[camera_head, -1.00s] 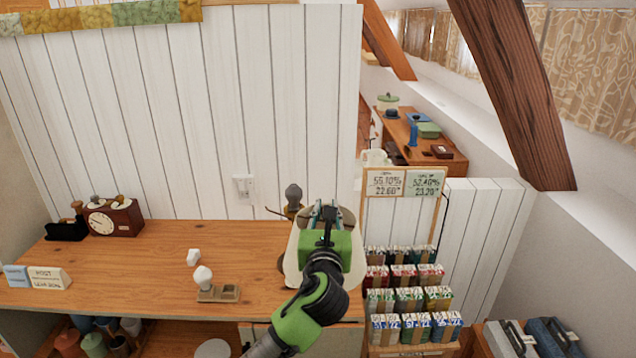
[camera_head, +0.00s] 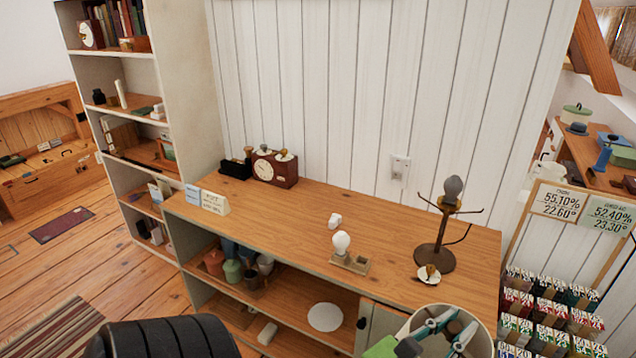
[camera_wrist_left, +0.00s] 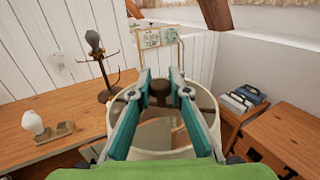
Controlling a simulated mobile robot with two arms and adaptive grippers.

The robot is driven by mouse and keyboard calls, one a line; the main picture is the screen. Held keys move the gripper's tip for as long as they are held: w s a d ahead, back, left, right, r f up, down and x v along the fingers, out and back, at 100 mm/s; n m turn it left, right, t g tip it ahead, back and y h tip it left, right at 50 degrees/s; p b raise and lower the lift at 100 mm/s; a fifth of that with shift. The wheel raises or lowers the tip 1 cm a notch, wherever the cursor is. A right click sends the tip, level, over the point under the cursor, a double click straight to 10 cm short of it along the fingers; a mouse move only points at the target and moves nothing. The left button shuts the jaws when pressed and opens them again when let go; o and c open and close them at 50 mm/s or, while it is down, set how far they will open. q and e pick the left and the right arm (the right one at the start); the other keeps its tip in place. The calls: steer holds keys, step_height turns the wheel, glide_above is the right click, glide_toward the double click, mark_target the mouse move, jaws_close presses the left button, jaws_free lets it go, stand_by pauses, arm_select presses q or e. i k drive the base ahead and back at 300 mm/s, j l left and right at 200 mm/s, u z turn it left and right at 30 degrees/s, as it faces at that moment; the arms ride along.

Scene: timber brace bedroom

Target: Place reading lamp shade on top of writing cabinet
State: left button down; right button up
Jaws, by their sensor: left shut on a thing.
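The cream lamp shade (camera_head: 483,340) is a hollow ring at the bottom right of the head view, partly cut off by the frame edge. My left gripper (camera_head: 447,328) reaches into it with teal fingers. In the left wrist view the fingers (camera_wrist_left: 160,84) are shut on the dark hub at the middle of the shade (camera_wrist_left: 116,122). The shade is in front of the lamp stand (camera_head: 434,255), which has a bare bulb on top. A wooden cabinet with a recessed front (camera_head: 30,125) stands at the far left; I cannot tell whether it is the writing cabinet. My right gripper is out of view.
A long wooden counter (camera_head: 290,218) holds a clock (camera_head: 274,168), small signs (camera_head: 214,202) and a small bulb on a tray (camera_head: 349,262). A tall shelf unit (camera_head: 185,90) stands at its left end. A rack of small boxes (camera_head: 548,315) is at right. Floor is open at left.

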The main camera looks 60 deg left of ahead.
mark_target(276, 221)
steer(key=i+j+u, duration=0.1)
steer(key=u, duration=0.25)
steer(key=i+j+u, duration=0.1)
steer(key=j+u, duration=0.25)
steer(key=i+u, duration=0.15)
steer(key=u, duration=0.2)
steer(key=i+j, duration=0.3)
